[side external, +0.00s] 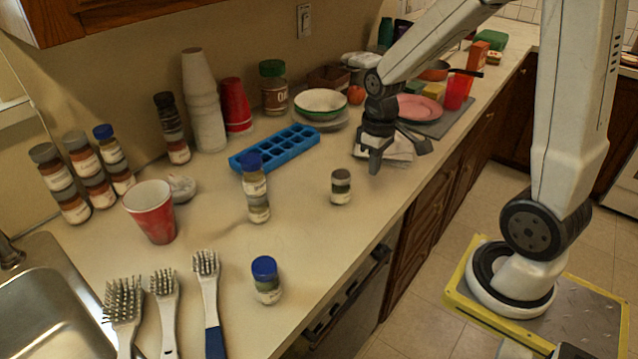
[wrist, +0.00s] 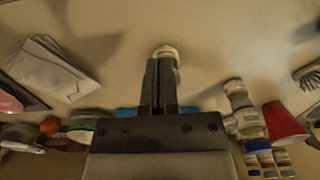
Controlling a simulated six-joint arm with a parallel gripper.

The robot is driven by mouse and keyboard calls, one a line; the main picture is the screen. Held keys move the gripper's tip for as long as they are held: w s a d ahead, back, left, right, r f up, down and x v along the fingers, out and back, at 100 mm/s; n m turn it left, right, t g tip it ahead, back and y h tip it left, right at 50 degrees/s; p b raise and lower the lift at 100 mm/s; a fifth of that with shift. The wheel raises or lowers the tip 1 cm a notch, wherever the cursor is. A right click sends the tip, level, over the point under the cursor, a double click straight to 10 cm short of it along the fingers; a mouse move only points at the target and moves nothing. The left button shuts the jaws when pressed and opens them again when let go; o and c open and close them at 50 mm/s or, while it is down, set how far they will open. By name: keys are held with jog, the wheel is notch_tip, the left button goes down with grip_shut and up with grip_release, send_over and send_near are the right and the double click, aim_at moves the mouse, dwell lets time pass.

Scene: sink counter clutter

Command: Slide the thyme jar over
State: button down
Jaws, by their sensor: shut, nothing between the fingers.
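Several spice jars stand on the counter, and their labels are too small to read, so I cannot tell which is thyme. A short jar with a dark lid (side external: 341,187) stands upright in open counter space. A short blue-lidded jar (side external: 267,282) stands near the front edge, and a taller blue-lidded jar (side external: 257,195) stands behind it. My gripper (side external: 376,168) is shut and empty, to the right of the dark-lidded jar and apart from it in the side view. In the wrist view, a small pale jar (wrist: 168,51) shows just beyond my fingertips, partly hidden by them.
A blue ice tray (side external: 275,148) lies behind the jars. A red cup (side external: 151,212) and several brushes (side external: 207,290) are at left, near the sink (side external: 45,305). Bare counter surrounds the short jars.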

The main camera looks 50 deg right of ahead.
aim_at(316, 188)
jog(key=shift+f, duration=0.1)
notch_tip(316, 188, down, 10)
jog(key=shift+r, duration=0.15)
jog(key=shift+w, duration=0.9)
jog(key=shift+w+a, duration=0.1)
jog(key=shift+w, duration=1)
jog(key=shift+w, duration=0.15)
jog(key=w, duration=1)
jog(key=shift+w+a, duration=0.15)
jog(key=shift+w, duration=0.25)
jog(key=shift+s, duration=0.1)
